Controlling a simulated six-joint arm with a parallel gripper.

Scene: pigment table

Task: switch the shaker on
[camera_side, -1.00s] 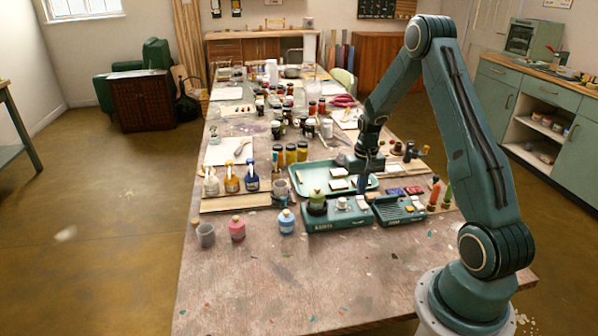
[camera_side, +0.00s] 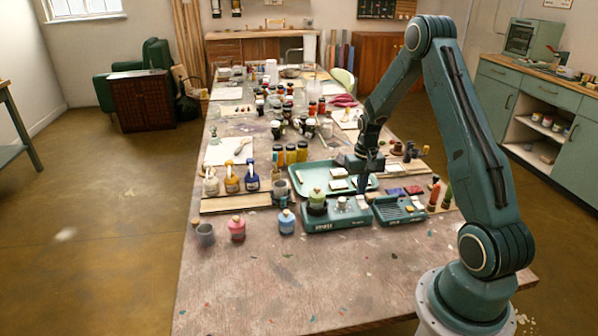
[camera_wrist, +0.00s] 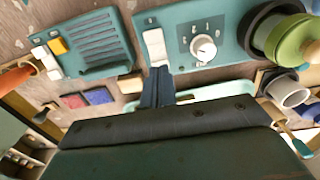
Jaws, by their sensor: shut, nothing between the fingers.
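The shaker is a teal box (camera_side: 335,224) near the front of the table; it also shows in the wrist view (camera_wrist: 180,20). A jar with a green body (camera_wrist: 290,38) sits in its dark round holder (camera_wrist: 258,30). A white dial (camera_wrist: 203,47) and a white rocker switch (camera_wrist: 155,46) are on its top. My gripper (camera_side: 362,187) is shut and empty, pointing down by the shaker's right end. In the wrist view its fingertips (camera_wrist: 158,72) are at the near end of the rocker switch. I cannot tell whether they touch it, or which way the rocker is tipped.
A second teal box with a grille (camera_side: 398,212) stands just right of the shaker, with white and yellow buttons. A green tray (camera_side: 306,190) lies behind. Bottles, including a blue one (camera_side: 286,222), stand to the left. The table's front is mostly clear.

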